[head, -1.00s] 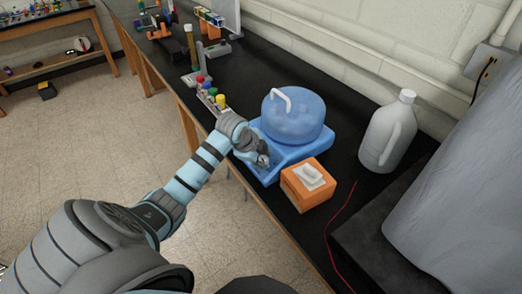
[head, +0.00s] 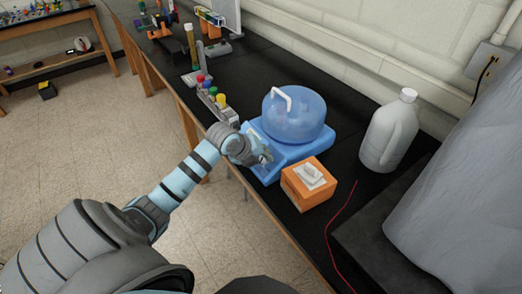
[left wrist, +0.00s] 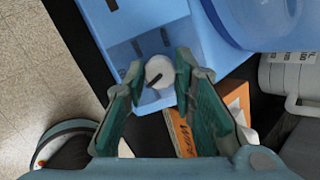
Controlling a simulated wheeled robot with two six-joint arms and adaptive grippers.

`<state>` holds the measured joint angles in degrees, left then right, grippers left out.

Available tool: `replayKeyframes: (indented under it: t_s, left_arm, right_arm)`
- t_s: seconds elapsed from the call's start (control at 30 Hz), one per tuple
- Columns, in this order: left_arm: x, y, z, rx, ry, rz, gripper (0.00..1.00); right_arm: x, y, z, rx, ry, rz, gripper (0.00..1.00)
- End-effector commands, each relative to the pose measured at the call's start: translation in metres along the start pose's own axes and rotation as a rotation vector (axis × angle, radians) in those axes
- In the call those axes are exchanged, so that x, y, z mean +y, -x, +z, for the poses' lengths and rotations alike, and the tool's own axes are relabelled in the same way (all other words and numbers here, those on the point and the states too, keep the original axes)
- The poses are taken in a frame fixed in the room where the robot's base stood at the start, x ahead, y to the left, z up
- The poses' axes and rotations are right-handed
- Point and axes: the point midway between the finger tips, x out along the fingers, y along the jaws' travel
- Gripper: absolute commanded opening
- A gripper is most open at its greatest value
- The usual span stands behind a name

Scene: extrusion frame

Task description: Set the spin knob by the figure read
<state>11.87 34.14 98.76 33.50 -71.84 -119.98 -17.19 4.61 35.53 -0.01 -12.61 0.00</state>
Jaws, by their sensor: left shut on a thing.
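The blue spin device (head: 290,153) stands on the black bench, its clear blue dome (head: 293,115) on top with a white handle. In the left wrist view its base (left wrist: 130,22) shows a round white knob (left wrist: 159,71) with a short dark pointer line, slanted between lower left and upper right. My left gripper (left wrist: 159,74) is shut on the knob, one green-padded finger on each side. In the head view my left gripper (head: 264,158) is at the device's front and hides the knob. No figure is legible. My right gripper is not in view.
An orange tissue box (head: 309,184) stands close to the device's right. A white jug (head: 388,134) is behind it, and a red wire (head: 341,222) lies on the bench. A rack with coloured caps (head: 214,103) stands to the left.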

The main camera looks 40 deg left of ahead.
Motion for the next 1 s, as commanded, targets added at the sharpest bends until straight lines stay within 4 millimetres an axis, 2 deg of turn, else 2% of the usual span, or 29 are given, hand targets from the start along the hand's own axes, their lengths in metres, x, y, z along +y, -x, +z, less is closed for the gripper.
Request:
replayKeyframes:
  t_s: [0.57, 0.77, 1.0]
  left_arm:
    - [0.004, -0.004, -0.001, -0.001, -0.538, -0.09, 0.0]
    - [0.005, -0.005, -0.001, -0.002, -0.719, -0.121, 0.0]
    - [0.006, -0.007, -0.001, -0.002, -0.896, -0.15, 0.0]
  right_arm:
    - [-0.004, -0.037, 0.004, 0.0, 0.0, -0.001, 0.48]
    - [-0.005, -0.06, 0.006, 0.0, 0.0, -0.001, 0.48]
    - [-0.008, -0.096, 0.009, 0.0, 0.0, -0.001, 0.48]
